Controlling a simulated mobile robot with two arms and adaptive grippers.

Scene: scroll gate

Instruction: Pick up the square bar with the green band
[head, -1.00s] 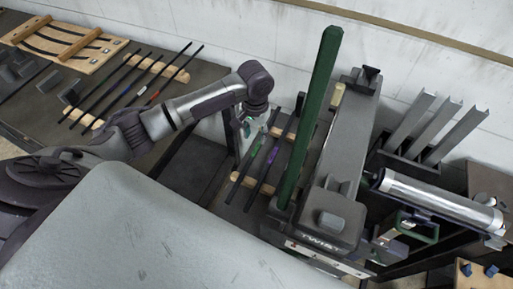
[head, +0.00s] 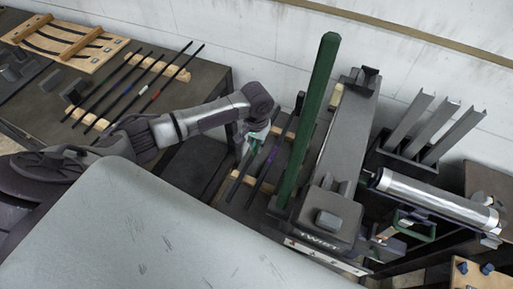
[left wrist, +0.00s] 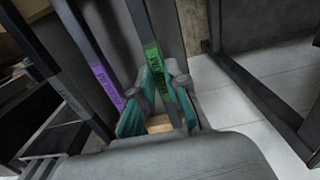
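The square bar with the green band (left wrist: 155,62) runs between the two teal fingers of my left gripper (left wrist: 164,100) in the left wrist view. The fingers stand apart, one on each side of the bar, with a gap showing; I cannot tell whether either touches it. In the head view my left gripper (head: 250,143) is low over the bars on the small rack, and it hides most of the green band. A bar with a purple band (left wrist: 105,82) lies beside it to the left. My right gripper is not in view.
A tall green post (head: 307,125) and a grey twisting machine (head: 335,205) stand just right of the rack. Several banded bars lie on wooden supports (head: 158,68) on the left bench. A metal rack (head: 425,125) holds grey channels at the right.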

